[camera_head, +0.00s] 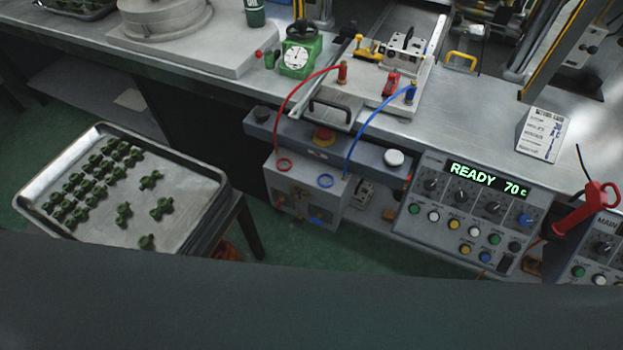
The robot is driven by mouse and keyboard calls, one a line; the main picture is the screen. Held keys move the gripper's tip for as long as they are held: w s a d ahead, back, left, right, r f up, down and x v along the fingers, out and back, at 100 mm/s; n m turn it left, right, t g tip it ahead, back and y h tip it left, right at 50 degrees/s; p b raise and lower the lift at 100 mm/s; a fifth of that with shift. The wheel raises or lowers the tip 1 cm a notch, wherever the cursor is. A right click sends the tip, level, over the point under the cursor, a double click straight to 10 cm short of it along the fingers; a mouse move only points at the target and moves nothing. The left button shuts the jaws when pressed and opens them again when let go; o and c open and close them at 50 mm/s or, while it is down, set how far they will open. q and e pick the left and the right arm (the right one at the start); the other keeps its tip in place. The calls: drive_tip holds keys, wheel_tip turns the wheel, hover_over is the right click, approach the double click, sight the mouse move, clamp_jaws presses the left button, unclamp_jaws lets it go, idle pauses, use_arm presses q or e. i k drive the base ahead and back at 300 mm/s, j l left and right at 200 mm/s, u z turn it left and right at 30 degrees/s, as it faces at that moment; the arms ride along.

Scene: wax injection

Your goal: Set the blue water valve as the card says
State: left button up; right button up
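The card (541,135) stands on the bench at the right; its small print is too small to read. A blue knob (526,221) sits at the right of the control panel (440,222). I cannot tell which blue part is the water valve, or its setting. Neither of my grippers is in view.
The panel display (487,180) reads READY 70 c. A red hose (290,97) runs beside the blue one. A red-handled tool (583,209) is at the right. A metal tray (190,185) of green parts stands at the left. A green gauge (297,57) stands at the back.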

sight(317, 221)
drive_tip(key=k+l+u, duration=0.35)
drive_tip(key=z, duration=1.45)
drive_tip(key=u, duration=1.45)
